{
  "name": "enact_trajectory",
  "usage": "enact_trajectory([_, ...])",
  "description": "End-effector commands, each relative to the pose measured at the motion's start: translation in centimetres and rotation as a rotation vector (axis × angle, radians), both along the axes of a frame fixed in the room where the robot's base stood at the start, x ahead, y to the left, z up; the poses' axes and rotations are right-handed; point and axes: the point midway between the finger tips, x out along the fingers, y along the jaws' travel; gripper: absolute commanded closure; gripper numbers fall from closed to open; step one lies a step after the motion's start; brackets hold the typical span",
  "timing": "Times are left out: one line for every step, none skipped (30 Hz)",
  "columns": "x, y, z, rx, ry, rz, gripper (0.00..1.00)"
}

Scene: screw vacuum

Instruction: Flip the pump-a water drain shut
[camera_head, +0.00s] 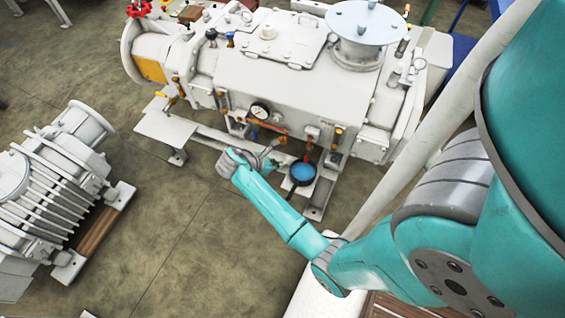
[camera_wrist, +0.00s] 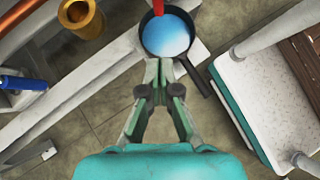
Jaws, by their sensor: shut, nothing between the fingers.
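The white pump (camera_head: 290,85) stands in the middle of the head view, with several small valves along its near side. A small red part (camera_head: 307,158) shows just above a dark pan of blue water (camera_head: 302,174); it looks like the drain's handle, but its setting cannot be told. In the wrist view the red part (camera_wrist: 158,6) is cut by the top edge, over the pan (camera_wrist: 168,36). My gripper (camera_wrist: 166,64) is shut and empty, its fingertips close to the pan's near rim in the picture. In the head view my gripper (camera_head: 272,152) is left of the pan.
A brass fitting (camera_wrist: 82,17) and a blue handle (camera_wrist: 22,83) lie left in the wrist view. A pressure gauge (camera_head: 260,110) sits on the pump's side. A ribbed machine (camera_head: 55,190) stands at left. The floor (camera_head: 170,220) between is clear.

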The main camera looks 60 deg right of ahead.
Motion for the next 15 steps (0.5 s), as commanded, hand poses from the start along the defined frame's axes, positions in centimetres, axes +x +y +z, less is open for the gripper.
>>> enact_trajectory([-0.4, -0.6, -0.7, 0.001, 0.002, -0.002, 1.00])
enact_trajectory([-0.6, -0.9, -1.1, 0.001, 0.002, -0.004, 1.00])
enact_trajectory([-0.9, -1.4, -1.6, 0.001, 0.002, -0.003, 1.00])
enact_trajectory([-1.1, -1.7, -2.0, 0.001, 0.002, -0.003, 1.00])
enact_trajectory([-1.3, -2.1, -2.4, 0.001, 0.001, -0.003, 1.00])
enact_trajectory([-1.5, -2.5, -2.9, 0.001, 0.002, -0.003, 1.00])
enact_trajectory([-1.7, -2.9, -3.3, 0.001, 0.002, -0.002, 1.00])
enact_trajectory([-1.9, -3.2, -3.7, 0.001, 0.002, -0.004, 1.00])
enact_trajectory([-2.2, -3.7, -4.3, 0.002, 0.001, -0.002, 1.00])
enact_trajectory([-2.3, -4.0, -4.6, 0.001, 0.002, -0.002, 1.00])
enact_trajectory([-2.5, -4.4, -5.0, 0.001, 0.002, -0.002, 1.00])
enact_trajectory([-2.8, -4.8, -5.5, 0.002, 0.001, -0.002, 1.00])
enact_trajectory([-3.0, -5.1, -5.8, 0.002, 0.001, -0.003, 1.00])
enact_trajectory([-3.2, -5.6, -5.6, 0.000, -0.002, -0.004, 1.00])
enact_trajectory([-3.5, -6.2, -5.6, 0.000, -0.002, -0.004, 1.00])
